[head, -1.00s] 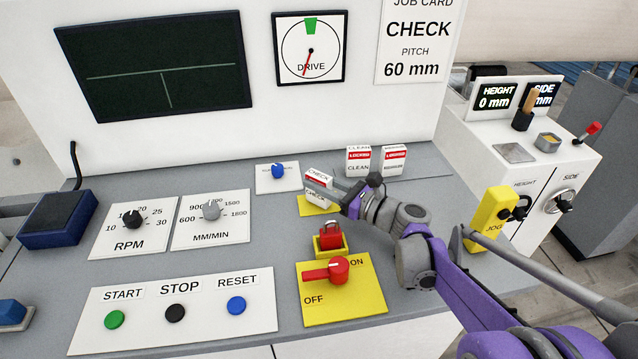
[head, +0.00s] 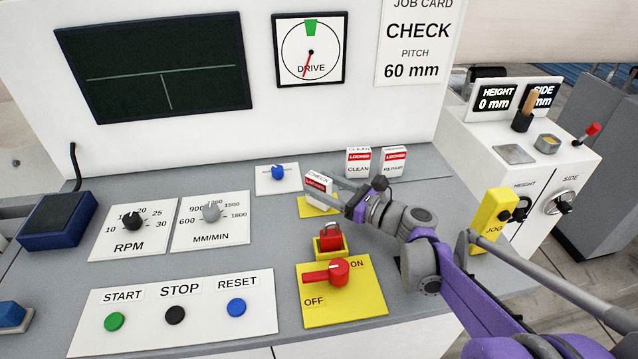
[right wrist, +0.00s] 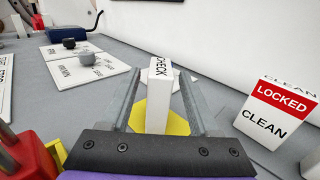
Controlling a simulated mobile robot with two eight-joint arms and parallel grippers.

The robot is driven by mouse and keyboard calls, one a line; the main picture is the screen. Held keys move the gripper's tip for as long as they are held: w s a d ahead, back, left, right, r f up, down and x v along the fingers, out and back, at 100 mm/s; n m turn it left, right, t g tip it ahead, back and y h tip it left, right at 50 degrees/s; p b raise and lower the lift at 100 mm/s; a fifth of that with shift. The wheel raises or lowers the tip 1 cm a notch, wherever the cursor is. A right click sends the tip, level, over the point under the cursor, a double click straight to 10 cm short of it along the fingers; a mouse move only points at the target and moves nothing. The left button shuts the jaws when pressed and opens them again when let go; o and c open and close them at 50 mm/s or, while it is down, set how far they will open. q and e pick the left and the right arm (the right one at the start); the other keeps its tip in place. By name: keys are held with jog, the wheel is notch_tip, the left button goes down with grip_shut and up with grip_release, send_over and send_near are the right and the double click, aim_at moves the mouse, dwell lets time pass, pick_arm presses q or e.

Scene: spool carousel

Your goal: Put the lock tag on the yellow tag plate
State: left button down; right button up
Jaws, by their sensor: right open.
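The lock tag, a white block marked CHECK with a red LOCKED band (head: 318,190), stands upright on the yellow tag plate (head: 309,211). In the right wrist view the tag (right wrist: 158,95) stands on the yellow plate (right wrist: 178,122), between my two spread fingers, with a gap on each side. My right gripper (head: 341,194) is open, just to the right of the tag; it also shows in the right wrist view (right wrist: 161,88). My left gripper is not in view.
Two more white tags, CLEAN (head: 358,162) and REPAIR (head: 394,162), stand behind my right gripper. A red padlock (head: 330,236) and a red ON/OFF switch (head: 327,272) are in front. A blue knob (head: 278,171) is to the left behind.

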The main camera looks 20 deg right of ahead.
jog(key=v, duration=1)
jog(key=shift+s+d, duration=0.2)
jog(key=shift+s, duration=0.15)
